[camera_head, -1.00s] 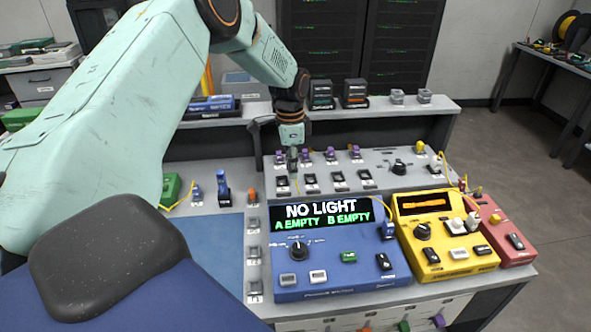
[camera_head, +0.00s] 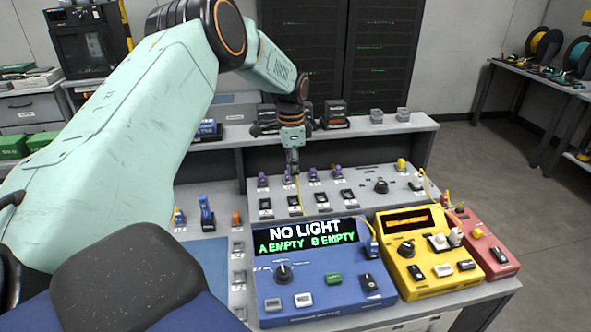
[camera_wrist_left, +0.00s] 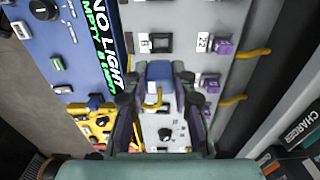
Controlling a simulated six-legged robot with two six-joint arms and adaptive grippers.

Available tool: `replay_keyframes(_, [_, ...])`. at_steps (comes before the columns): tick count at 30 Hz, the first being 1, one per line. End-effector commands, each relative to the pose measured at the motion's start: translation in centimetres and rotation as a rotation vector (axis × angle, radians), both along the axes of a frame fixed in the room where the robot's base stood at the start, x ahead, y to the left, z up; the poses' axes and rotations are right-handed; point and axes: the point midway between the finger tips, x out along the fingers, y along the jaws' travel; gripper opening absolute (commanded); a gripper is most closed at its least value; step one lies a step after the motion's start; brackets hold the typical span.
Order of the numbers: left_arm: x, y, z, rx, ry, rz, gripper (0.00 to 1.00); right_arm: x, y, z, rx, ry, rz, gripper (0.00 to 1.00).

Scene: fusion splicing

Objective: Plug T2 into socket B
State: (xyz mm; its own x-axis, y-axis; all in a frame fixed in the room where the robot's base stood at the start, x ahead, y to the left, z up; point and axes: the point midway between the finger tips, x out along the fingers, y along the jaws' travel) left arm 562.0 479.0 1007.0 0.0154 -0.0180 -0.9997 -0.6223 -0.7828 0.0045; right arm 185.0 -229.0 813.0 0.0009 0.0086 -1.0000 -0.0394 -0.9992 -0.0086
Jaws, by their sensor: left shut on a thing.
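My left gripper (camera_head: 292,168) is over the grey panel, in line with the row of purple plugs. Its fingers are shut on a small blue-violet plug with a pale end, seen between them in the left wrist view (camera_wrist_left: 159,74). A yellow cable hangs just by the gripper in the head view. I cannot read the plug's label, so whether it is T2 is unclear. Black sockets (camera_head: 321,198) sit in a row in front of the plugs; a socket (camera_wrist_left: 161,42) also shows in the wrist view. My right gripper is not in view.
The blue meter (camera_head: 322,296) reads NO LIGHT, A EMPTY, B EMPTY. A yellow device (camera_head: 430,275) and a red device (camera_head: 488,250) stand to its right. Other purple plugs (camera_head: 313,174) stand near the gripper. A black knob (camera_head: 381,186) is on the panel's right.

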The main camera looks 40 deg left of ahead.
Motion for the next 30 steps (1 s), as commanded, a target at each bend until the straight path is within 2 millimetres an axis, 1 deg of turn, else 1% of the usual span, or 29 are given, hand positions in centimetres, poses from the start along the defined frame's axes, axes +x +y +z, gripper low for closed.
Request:
replay_keyframes(8, [0.0, 0.0, -1.4, -0.001, -0.002, 0.0, 0.0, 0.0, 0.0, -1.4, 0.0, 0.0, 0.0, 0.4])
replay_keyframes(24, [0.2, -0.2, -5.9, 0.0, -0.001, -0.003, 0.0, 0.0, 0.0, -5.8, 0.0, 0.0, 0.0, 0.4])
replay_keyframes(30, [0.2, -0.2, -6.4, 0.0, -0.001, -0.003, 0.0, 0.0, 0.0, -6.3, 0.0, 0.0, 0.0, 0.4])
